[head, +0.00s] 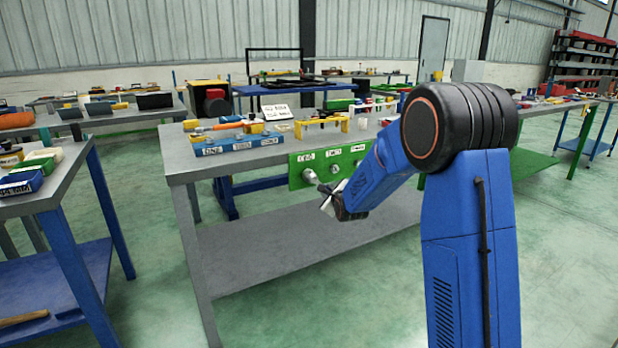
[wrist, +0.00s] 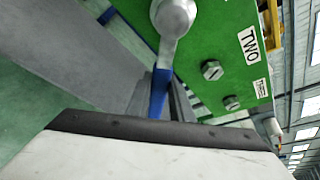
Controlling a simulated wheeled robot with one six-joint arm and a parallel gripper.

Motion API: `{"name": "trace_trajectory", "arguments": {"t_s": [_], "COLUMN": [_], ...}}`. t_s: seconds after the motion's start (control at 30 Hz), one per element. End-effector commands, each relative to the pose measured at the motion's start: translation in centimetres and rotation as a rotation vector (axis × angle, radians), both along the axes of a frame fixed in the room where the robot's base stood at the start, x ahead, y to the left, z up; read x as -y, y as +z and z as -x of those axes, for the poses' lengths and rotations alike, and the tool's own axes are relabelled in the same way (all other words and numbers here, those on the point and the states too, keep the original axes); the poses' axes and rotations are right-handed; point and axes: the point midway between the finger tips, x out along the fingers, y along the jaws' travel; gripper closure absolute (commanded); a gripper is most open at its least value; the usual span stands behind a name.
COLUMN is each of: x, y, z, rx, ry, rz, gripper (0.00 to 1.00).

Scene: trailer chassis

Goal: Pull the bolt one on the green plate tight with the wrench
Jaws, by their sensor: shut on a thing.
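The green plate (head: 350,160) stands upright at the front edge of the grey workbench, with labels above its bolts. The wrench (head: 310,177) has its silver head against the plate below the leftmost label, at bolt one. That head also shows large in the wrist view (wrist: 173,16) and covers the bolt, so its seating on the bolt cannot be told. My gripper (head: 341,207) is shut on the wrench, in front of and below the plate. In the wrist view, bolt two (wrist: 212,70) and another bolt (wrist: 232,103) are uncovered.
A blue labelled tray (head: 238,143) and a yellow stand (head: 322,126) are on the workbench (head: 182,167) above the plate. The bench has a lower shelf (head: 265,250). Another bench (head: 75,160) stands at the left, with open green floor between.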

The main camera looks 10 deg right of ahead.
Motion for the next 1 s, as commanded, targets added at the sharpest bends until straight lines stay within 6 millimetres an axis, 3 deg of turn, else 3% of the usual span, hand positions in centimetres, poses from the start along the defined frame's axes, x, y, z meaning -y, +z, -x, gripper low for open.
{"name": "trace_trajectory", "arguments": {"t_s": [1.0], "x": [-0.17], "y": [-0.10], "z": [0.03], "rx": [-0.007], "ry": [-0.001], "rz": [-0.030], "gripper": [1.00]}}
